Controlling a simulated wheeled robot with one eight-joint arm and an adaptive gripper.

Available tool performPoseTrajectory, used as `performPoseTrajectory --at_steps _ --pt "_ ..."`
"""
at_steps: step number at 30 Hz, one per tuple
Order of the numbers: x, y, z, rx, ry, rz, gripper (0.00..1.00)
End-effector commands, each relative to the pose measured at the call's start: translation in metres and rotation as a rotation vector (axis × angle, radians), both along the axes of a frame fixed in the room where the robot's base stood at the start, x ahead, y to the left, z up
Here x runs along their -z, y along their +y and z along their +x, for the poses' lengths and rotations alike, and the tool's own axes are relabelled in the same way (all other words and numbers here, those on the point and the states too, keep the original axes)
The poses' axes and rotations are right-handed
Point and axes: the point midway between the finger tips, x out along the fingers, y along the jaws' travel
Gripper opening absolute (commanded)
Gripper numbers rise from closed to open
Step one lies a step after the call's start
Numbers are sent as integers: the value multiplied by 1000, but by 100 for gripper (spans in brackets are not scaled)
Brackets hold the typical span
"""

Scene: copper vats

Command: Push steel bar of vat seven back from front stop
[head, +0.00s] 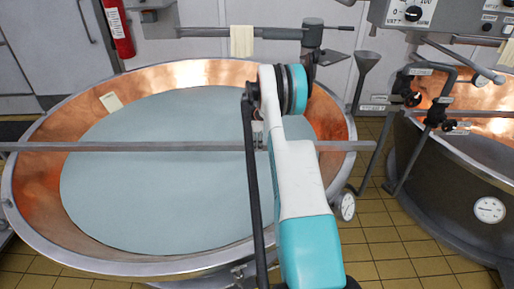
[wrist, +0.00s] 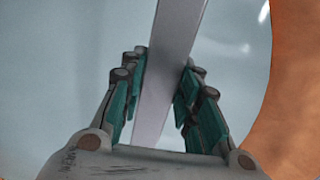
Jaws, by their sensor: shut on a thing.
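The steel bar (head: 150,146) lies across the copper vat (head: 38,170), from beyond the left picture edge to past the vat's right rim. Pale liquid (head: 150,200) fills the vat below it. My arm reaches over the bar and hides part of it in the head view, and my gripper is mostly hidden there. In the wrist view the bar (wrist: 176,35) runs between the two fingers of my gripper (wrist: 164,64), which is shut on it. The liquid shows behind the bar, and the copper wall (wrist: 298,95) at the right.
A second copper vat (head: 450,190) stands at right, with black clamps and a bent pipe (head: 385,150) between the vats. A horizontal arm with a hanging cloth (head: 242,40) spans the back. Tiled floor (head: 385,245) shows between the vats.

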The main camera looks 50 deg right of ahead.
Motion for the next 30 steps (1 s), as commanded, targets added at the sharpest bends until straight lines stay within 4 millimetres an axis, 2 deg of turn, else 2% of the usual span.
performPoseTrajectory --at_steps 8,9,12,23,26,30 --pt "0 -1 0 0 -1 -1 0" --pt "0 0 1 0 -1 -1 32" --pt "0 0 0 0 -1 -1 50" --pt "-2 0 0 0 0 0 50" --pt "-11 0 0 0 0 0 50" --pt "-34 0 0 0 0 0 50"
